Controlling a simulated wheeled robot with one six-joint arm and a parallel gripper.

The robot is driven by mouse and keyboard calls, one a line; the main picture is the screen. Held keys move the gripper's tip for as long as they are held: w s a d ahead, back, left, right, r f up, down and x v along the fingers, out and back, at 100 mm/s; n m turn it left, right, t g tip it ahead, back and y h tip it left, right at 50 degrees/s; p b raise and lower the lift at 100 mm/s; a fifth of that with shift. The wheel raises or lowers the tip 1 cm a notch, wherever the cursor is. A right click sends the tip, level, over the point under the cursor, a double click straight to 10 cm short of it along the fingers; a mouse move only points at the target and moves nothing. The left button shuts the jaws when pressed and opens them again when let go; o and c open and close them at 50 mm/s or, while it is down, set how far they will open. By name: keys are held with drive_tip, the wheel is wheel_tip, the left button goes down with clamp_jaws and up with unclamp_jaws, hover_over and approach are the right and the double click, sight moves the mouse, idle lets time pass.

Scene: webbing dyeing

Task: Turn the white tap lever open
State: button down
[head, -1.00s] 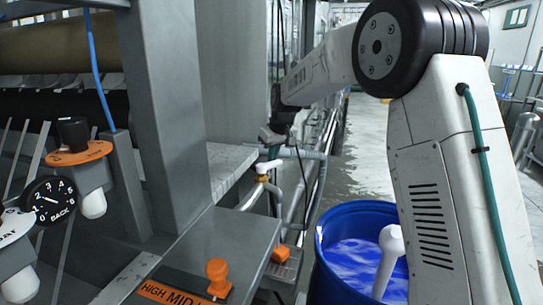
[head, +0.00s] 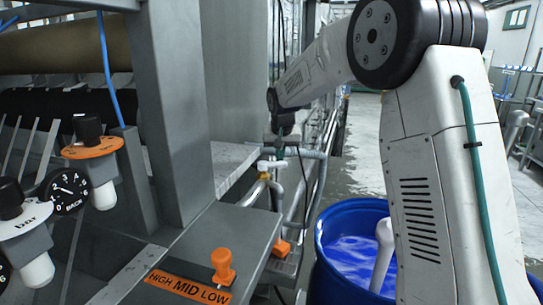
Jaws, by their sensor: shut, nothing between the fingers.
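The white tap lever (head: 272,165) sits on top of a small brass tap (head: 257,190), beside grey pipes in the middle of the head view. It looks small and roughly level across the picture. My arm reaches over from the right, and my dark gripper (head: 282,138) hangs down from its end, just above and slightly right of the lever. My gripper looks shut and empty. The fingertips are small and dark against the pipes, so I cannot tell whether they touch the lever.
A blue drum (head: 352,208) with blue and white contents and a white rod (head: 383,252) stands right of the tap. Grey pipes (head: 308,155) run close behind the lever. A grey machine frame (head: 175,110) and an orange knob (head: 223,268) are on the left.

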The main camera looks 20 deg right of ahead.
drive_tip(key=shift+s, duration=0.7)
drive_tip(key=shift+s+a, duration=0.1)
drive_tip(key=shift+s, duration=0.05)
drive_tip(key=d+v, duration=0.1)
drive_tip(key=v, duration=0.7)
drive_tip(key=s+a+f+n+g, duration=0.1)
drive_tip(key=s+a+f, duration=0.1)
drive_tip(key=s, duration=2)
drive_tip(key=s+a+f+n+g+y, duration=0.1)
drive_tip(key=s+a+f+n, duration=0.1)
drive_tip(key=s, duration=2)
drive_tip(key=shift+a+f, duration=0.4)
drive_tip(key=shift+a, duration=0.5)
